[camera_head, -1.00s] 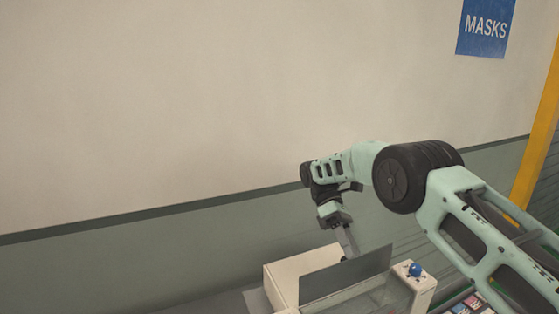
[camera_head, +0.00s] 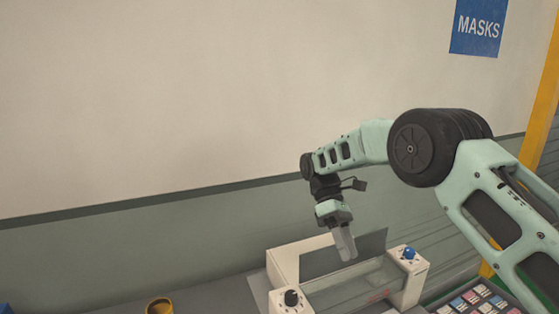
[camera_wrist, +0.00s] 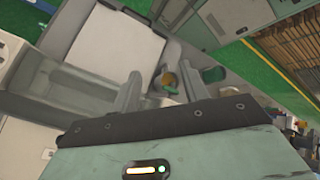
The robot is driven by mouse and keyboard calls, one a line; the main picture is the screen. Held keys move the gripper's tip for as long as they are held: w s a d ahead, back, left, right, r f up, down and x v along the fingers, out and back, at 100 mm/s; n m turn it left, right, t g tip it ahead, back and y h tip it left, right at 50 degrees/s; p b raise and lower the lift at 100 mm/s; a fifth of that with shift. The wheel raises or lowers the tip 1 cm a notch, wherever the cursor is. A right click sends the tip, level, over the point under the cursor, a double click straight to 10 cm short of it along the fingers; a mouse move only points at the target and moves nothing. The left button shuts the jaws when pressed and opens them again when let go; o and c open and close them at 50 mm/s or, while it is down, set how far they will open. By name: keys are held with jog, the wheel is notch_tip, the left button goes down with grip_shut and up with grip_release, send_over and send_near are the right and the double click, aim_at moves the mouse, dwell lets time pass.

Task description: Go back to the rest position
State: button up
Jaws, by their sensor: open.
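My gripper (camera_head: 345,246) points down above the cream-framed machine (camera_head: 281,266) in the head view. In the wrist view my gripper (camera_wrist: 158,88) shows two grey fingers spread apart with nothing between them. The machine has a grey upright panel (camera_head: 352,250), a clear cover (camera_head: 345,288), a blue knob (camera_head: 409,253) and a black knob (camera_head: 291,297). My arm reaches in from the right side of the head view.
A yellow cup-like thing (camera_head: 160,306) stands at the bottom left. A tray of small coloured items (camera_head: 482,299) is at the lower right. A blue MASKS sign (camera_head: 477,27) hangs on the wall. The wrist view shows a white flat sheet (camera_wrist: 106,52) and green floor (camera_wrist: 250,62).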

jog(key=s+a+f+m+t+y+b, duration=0.1)
jog(key=s+a+t+b, duration=0.15)
jog(key=s, duration=0.45)
jog(key=s+a+m+t+y+b, duration=0.15)
jog(key=s+b, duration=0.25)
jog(key=s, duration=0.4)
jog(key=s+a+f+m+t+y+b, duration=0.1)
jog(key=s+t+b, duration=0.15)
jog(key=s, duration=0.45)
jog(key=s+d+f+m+t+b, duration=0.1)
jog(key=s+d+f, duration=0.3)
jog(key=s, duration=0.4)
jog(key=shift+s+t+b, duration=0.35)
jog(key=shift+t+b, duration=0.3)
jog(key=shift+b, duration=0.25)
